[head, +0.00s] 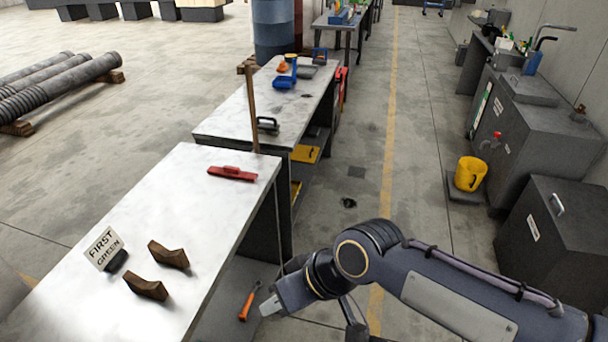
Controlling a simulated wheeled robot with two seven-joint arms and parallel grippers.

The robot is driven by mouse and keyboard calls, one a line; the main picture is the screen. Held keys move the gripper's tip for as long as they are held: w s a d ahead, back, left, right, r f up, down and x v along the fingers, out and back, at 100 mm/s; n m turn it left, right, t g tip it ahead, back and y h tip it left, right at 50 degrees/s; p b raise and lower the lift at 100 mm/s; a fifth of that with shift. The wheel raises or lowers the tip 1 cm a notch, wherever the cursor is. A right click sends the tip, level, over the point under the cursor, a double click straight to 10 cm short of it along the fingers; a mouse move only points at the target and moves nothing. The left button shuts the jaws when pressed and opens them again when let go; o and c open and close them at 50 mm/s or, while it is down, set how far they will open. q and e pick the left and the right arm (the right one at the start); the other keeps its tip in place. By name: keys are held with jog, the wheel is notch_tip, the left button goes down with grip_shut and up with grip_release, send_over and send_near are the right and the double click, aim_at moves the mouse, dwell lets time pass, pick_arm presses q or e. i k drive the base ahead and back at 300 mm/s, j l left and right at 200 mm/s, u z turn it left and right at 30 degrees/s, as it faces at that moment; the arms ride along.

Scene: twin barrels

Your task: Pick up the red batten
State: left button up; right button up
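The red batten (232,173) lies flat near the far right corner of the near white-topped table (185,210), with a small raised red piece on its middle. Nothing is holding it. My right gripper (268,309) is low at the bottom centre, beyond the table's right edge and well apart from the batten. Its fingertips point left, and whether they are open or shut is unclear. My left gripper is not in view.
Two brown wooden cradles (168,254) (146,286) and a "FIRST GREEN" sign (104,249) stand on the near table. An upright wooden handle (252,110) rises behind the batten. An orange-handled tool (249,302) lies below the table's right edge. A yellow bucket (470,174) stands right.

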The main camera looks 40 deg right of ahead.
aim_at(231, 172)
jog(key=k+j+z, duration=0.1)
jog(key=z, duration=0.85)
jog(key=i+l+u, duration=0.15)
jog(key=i+l, duration=0.8)
jog(key=i+l+u, duration=0.2)
jog(key=i+l, duration=0.8)
